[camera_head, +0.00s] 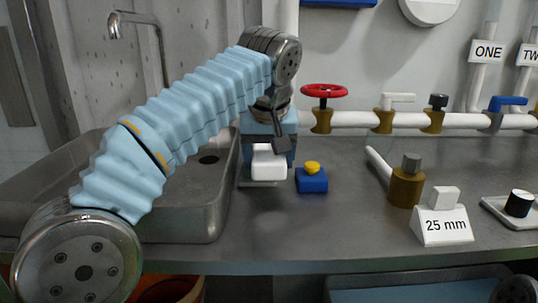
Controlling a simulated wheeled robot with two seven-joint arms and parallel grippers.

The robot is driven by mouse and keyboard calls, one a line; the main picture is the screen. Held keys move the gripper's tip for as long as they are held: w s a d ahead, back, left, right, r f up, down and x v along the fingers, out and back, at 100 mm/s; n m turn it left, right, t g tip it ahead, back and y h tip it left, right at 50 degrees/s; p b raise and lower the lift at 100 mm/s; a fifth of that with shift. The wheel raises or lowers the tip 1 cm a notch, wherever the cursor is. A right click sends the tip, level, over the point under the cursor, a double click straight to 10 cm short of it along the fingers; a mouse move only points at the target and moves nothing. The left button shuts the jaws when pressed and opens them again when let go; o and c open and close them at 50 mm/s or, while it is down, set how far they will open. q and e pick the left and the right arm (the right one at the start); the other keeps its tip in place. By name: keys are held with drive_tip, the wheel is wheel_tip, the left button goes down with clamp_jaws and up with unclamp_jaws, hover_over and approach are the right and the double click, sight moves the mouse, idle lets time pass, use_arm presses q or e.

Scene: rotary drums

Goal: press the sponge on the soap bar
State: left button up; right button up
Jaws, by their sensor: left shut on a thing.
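My left gripper (280,146) reaches down at the middle of the worktop, beside the sink. It is shut, and its dark finger overlaps the upper part of a plain white block (266,166). The block looks held in the jaws, just above or touching a thin grey plate (258,184) on the worktop. I cannot tell a gap there. By its look alone I cannot tell the white block as sponge or soap bar, and no second such piece shows clearly. My right gripper is not in view.
A blue box with a yellow button (312,180) stands close right of the block. The sink (215,215) lies left. Further right are a brass-coloured fitting (406,187), a "25 mm" sign (444,225) and a black knob (519,203). A red valve wheel (324,91) is behind.

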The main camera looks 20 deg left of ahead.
sight(269, 153)
use_arm(q)
wheel_tip(269, 153, up, 2)
drive_tip(key=shift+r+p, duration=0.15)
drive_tip(key=shift+p, duration=0.4)
drive_tip(key=shift+w+r, duration=0.1)
drive_tip(key=shift+r, duration=2.2)
